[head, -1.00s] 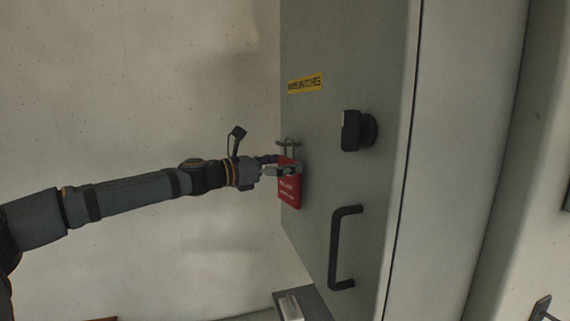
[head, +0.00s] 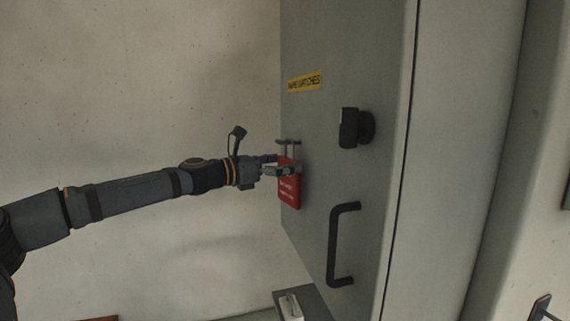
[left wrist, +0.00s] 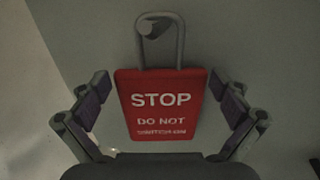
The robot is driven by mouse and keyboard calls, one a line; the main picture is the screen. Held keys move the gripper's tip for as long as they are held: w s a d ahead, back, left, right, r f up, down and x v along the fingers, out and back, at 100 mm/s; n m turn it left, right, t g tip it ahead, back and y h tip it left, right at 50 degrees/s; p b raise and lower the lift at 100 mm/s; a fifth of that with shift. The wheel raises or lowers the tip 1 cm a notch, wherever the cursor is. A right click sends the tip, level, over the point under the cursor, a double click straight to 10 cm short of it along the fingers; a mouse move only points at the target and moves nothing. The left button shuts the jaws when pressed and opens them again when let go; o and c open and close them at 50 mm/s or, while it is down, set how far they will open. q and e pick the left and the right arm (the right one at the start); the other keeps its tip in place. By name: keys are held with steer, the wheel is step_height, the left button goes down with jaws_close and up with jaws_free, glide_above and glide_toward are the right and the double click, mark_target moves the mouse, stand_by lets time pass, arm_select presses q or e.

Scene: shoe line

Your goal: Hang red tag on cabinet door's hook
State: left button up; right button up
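The red tag (head: 289,190), with white lettering, is at the left part of the grey cabinet door (head: 320,180). In the left wrist view the tag (left wrist: 160,112) reads STOP and DO NOT. Its grey loop (left wrist: 180,45) is around the end of the door's hook (left wrist: 153,27), and the tag hangs nearly upright below. The hook (head: 288,142) is small in the head view. My left gripper (head: 284,168) is at the tag. In the left wrist view its fingers (left wrist: 160,103) are spread either side of the tag, with gaps at both edges. My right gripper is not in view.
A black rotary knob (head: 356,128) and a black door handle (head: 342,245) stick out to the right of the tag. A yellow label (head: 305,82) is above. A grey box (head: 300,303) stands low by the door. The pale wall (head: 140,90) at left is clear.

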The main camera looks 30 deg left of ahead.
arm_select(q)
steer(key=shift+r, duration=0.15)
step_height(320, 180, up, 10)
steer(key=shift+f, duration=0.15)
steer(key=shift+a, duration=0.1)
stand_by(0.3)
